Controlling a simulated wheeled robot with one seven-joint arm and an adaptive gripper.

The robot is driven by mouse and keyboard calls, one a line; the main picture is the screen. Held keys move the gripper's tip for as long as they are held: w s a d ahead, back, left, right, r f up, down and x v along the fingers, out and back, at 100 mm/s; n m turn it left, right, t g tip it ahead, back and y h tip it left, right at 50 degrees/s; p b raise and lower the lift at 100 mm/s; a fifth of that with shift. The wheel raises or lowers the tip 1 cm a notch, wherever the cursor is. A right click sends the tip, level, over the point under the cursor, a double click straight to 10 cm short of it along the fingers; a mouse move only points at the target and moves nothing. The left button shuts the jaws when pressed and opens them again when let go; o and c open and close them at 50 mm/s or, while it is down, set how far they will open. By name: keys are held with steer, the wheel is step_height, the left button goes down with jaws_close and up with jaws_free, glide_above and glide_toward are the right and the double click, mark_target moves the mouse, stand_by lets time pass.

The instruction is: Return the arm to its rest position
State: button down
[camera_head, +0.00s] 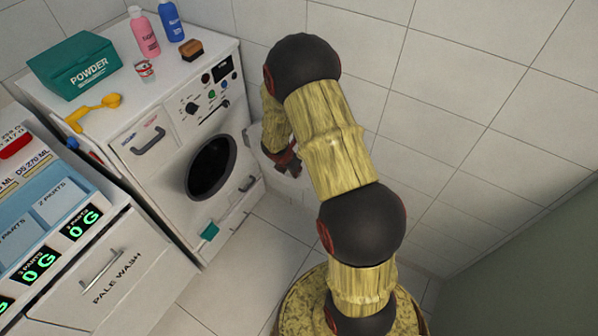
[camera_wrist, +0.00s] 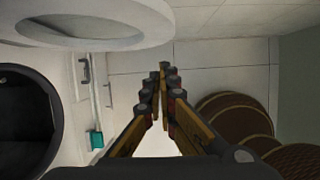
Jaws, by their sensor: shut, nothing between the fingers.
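My arm, in yellow and black segments, rises from my base and bends over toward the washing machine in the head view. My gripper (camera_head: 291,168) hangs low at the right of the machine, partly hidden behind my arm. In the wrist view my gripper (camera_wrist: 164,72) is shut, with its fingertips together and nothing between them. The washing machine (camera_head: 165,165) stands to the left of the gripper with its round dark opening (camera_head: 212,166). The open round white door (camera_wrist: 85,22) shows close to the gripper in the wrist view and is mostly hidden by my arm in the head view.
On the machine top are a green powder box (camera_head: 75,65), a yellow scoop (camera_head: 95,110), a pink bottle (camera_head: 144,34), a blue bottle (camera_head: 171,22), a can (camera_head: 145,71) and a brush (camera_head: 192,50). A cabinet (camera_head: 120,270) stands front left. Tiled wall (camera_head: 450,110) behind; some floor (camera_head: 225,285) is clear.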

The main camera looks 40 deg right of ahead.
steer(key=shift+v, duration=1)
